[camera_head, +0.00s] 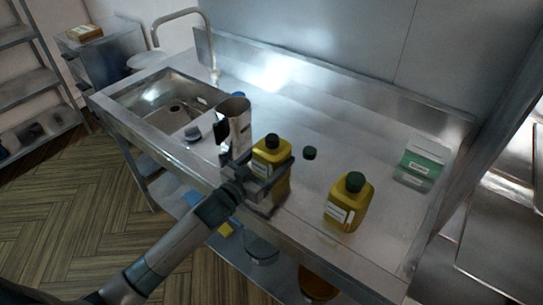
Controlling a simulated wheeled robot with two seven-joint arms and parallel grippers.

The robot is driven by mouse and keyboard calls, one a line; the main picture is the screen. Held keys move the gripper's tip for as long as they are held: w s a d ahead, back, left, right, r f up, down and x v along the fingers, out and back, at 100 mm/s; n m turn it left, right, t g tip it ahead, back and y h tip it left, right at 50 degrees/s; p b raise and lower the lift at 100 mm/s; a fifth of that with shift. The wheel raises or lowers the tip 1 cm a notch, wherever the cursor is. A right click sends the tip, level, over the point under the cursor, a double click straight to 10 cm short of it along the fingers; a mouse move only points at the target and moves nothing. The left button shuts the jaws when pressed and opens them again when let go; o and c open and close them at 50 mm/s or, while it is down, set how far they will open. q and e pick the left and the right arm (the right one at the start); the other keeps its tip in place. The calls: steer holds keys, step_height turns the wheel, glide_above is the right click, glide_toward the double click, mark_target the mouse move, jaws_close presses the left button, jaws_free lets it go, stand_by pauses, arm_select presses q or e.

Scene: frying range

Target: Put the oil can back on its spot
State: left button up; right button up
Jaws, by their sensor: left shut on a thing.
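A yellow oil can (269,152) with a black cap and a white label stands upright in the jaws of my left gripper (266,178). The gripper is shut on its body, over the front part of the steel counter (300,222). I cannot tell whether its base touches the counter. A second yellow can (348,205) with a dark green cap and white label stands on the counter to the right. The marked spot for the oil can cannot be made out. My right gripper is not in view.
A metal cylinder (236,122) with a dark handle stands just left of the held can. A small dark green cap (310,153) lies behind it. A green and white box (421,163) is at the right, a sink (172,105) at the left. The back middle counter is clear.

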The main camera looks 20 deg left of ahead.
arm_select(q)
steer(key=o, duration=1.3)
steer(key=shift+o, duration=0.6)
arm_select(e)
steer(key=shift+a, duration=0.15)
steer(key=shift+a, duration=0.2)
arm_select(q)
steer(key=shift+r, duration=0.1)
steer(key=shift+s+a, duration=0.2)
steer(key=shift+s, duration=0.25)
steer(key=b+v, duration=0.2)
steer(key=v, duration=0.8)
steer(key=shift+b, duration=0.4)
steer(key=shift+s+a, duration=0.15)
steer(key=shift+s, duration=0.4)
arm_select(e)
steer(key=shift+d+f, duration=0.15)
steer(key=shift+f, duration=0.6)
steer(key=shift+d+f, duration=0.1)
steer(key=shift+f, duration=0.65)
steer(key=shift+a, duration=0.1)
